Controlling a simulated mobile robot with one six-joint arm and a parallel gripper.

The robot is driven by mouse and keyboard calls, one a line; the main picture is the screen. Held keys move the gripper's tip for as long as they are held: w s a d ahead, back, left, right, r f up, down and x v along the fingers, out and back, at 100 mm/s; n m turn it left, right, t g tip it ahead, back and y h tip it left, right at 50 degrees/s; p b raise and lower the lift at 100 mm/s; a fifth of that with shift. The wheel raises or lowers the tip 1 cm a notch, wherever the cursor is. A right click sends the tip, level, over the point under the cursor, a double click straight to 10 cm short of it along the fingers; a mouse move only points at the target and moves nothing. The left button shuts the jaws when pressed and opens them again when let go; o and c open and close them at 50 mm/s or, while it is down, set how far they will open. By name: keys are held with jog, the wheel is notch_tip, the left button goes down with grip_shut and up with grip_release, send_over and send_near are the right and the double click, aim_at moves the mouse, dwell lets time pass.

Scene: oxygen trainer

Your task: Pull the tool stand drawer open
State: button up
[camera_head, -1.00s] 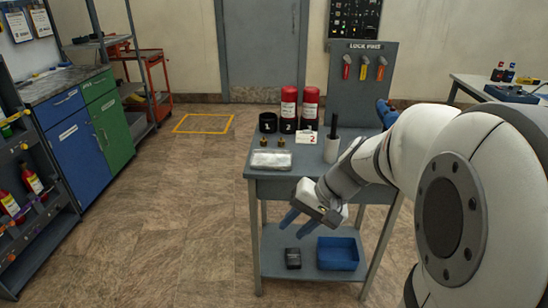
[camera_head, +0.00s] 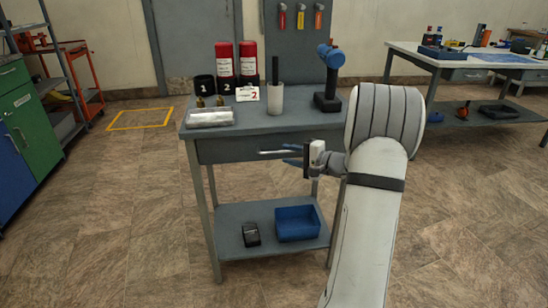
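The tool stand (camera_head: 225,128) is a grey table with a drawer front (camera_head: 225,150) just under its top. The drawer looks shut. A thin silver bar handle (camera_head: 272,153) runs across the drawer front. My gripper (camera_head: 288,154) comes in from the right, in front of the drawer. Its two blue fingers are apart, one above the other, near the right end of the handle. The handle seems to lie between them in the picture, but I cannot tell whether they touch it. My wrist hides the right part of the drawer front.
A blue bin (camera_head: 298,223) and a small dark object (camera_head: 251,235) are on the lower shelf.

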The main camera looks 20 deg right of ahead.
aim_at(280, 152)
jog(key=x, duration=0.5)
jog(key=shift+w+a+b, duration=0.15)
jog(key=shift+b, duration=0.2)
grip_shut()
